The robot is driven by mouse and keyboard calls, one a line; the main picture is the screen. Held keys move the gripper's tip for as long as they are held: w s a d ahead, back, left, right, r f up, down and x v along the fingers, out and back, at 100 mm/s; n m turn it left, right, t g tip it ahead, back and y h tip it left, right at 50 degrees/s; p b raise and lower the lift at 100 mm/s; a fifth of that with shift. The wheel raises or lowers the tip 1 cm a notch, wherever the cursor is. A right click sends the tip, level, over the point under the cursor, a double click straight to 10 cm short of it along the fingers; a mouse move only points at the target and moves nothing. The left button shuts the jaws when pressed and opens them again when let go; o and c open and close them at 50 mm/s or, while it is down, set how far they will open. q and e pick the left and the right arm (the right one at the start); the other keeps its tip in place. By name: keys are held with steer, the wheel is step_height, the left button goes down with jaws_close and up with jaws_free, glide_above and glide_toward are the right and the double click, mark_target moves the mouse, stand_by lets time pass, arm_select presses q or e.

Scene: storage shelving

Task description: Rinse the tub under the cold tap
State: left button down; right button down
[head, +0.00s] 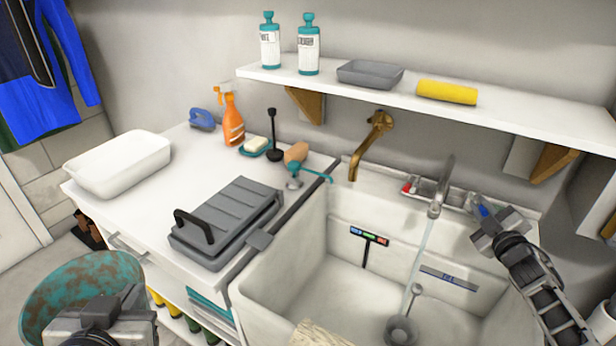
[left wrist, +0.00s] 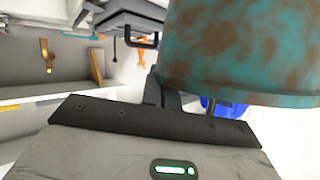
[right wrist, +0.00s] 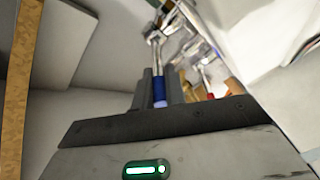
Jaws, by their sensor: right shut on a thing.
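A teal, rust-stained tub (head: 82,285) shows at the lower left. It fills the upper right of the left wrist view (left wrist: 240,45). My left gripper (head: 105,312) is close against the tub; the tub hides its fingertips, so its grip is unclear. My right gripper (head: 482,217) is shut on the blue-marked tap handle (head: 484,210), also seen between its fingers in the right wrist view (right wrist: 159,88). The red-marked handle (head: 408,188) is to its left. A thin stream runs from the chrome spout (head: 437,208) into the white sink (head: 290,262).
A white basin (head: 118,165), a grey lidded case (head: 225,220), an orange spray bottle (head: 232,118) and soap (head: 256,144) stand on the left counter. A brass spout (head: 370,145) juts over the sink. A shelf (head: 520,108) runs above.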

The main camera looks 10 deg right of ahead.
steer(key=c, duration=1.5)
jaws_free()
steer(key=shift+o, duration=0.2)
steer(key=shift+r, duration=0.1)
